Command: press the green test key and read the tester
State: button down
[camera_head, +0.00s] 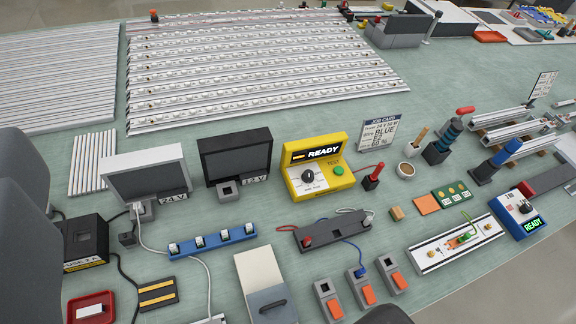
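The yellow tester (319,183) stands near the middle of the bench. Its black display (318,154) reads READY, with an orange mark at its left. On its face are a dark dial (308,175) and the round green test key (338,170), with small lettering above the key. The key is uncovered, and nothing touches it. A red-handled probe (373,176) stands to the tester's right, joined to it by a red lead. I cannot make out my gripper's fingertips; large grey shapes at the left edge look like parts of my own arm.
A blue device (519,212) at right also reads READY, in green. A grey block with leads (325,231) lies in front of the yellow tester.

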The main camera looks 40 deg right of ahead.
aim_at(338, 170)
jog(key=u, duration=1.15)
jog(key=k, duration=1.05)
jog(key=z, duration=1.5)
jog(key=i, duration=1)
